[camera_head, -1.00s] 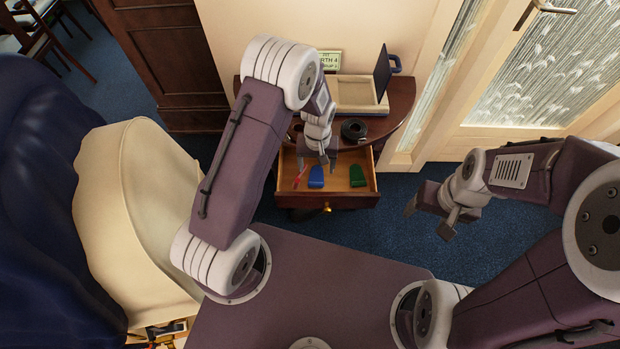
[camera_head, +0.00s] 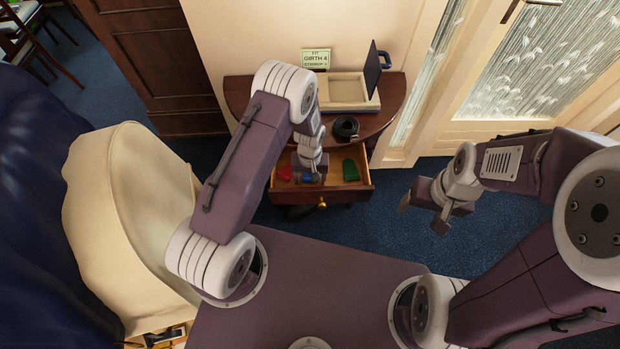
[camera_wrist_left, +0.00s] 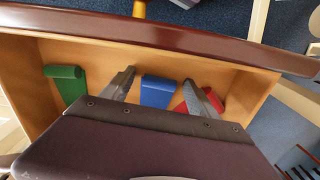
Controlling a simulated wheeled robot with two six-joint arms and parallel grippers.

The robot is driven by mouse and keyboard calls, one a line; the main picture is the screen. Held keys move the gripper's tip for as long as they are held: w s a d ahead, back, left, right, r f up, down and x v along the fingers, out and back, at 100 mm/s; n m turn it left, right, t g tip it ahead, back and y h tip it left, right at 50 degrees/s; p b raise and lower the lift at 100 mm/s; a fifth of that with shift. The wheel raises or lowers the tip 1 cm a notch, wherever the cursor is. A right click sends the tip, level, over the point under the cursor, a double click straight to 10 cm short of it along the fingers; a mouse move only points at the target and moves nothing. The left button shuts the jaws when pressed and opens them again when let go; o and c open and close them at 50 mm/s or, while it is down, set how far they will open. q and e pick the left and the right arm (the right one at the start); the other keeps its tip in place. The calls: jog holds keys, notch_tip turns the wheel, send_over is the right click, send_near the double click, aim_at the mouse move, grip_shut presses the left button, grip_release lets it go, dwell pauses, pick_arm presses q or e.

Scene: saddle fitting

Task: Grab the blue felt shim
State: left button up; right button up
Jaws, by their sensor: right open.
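The blue felt shim (camera_wrist_left: 158,92) lies in the open drawer (camera_wrist_left: 135,57). In the left wrist view it shows between the two spread fingers of my left gripper (camera_wrist_left: 157,91), with a gap on each side. In the head view my left gripper (camera_head: 308,172) is over the drawer and hides most of the blue shim (camera_head: 307,178). My right gripper (camera_head: 425,213) is open and empty, out over the carpet to the right of the drawer.
A green shim (camera_head: 350,170) lies to the right in the drawer, and a red piece (camera_head: 284,174) lies to the left, close to one finger. The drawer's front wall (camera_wrist_left: 150,30) is near the gripper. A black coil (camera_head: 346,127) and an open box (camera_head: 345,92) stand on the tabletop.

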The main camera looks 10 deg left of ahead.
pick_arm(q)
grip_shut()
jog(key=shift+r, duration=0.1)
jog(key=r, duration=0.4)
jog(key=shift+d+r, duration=0.25)
jog(key=s+d+r, duration=0.1)
jog(key=d+r, duration=0.1)
jog(key=d, duration=0.1)
jog(key=s+d+r, duration=0.1)
jog(key=d+r, duration=0.1)
jog(key=d, duration=0.2)
jog(key=s+d+r, duration=0.1)
jog(key=d+r, duration=0.1)
jog(key=d, duration=0.1)
jog(key=shift+s+d+r, duration=0.2)
jog(key=shift+d, duration=0.2)
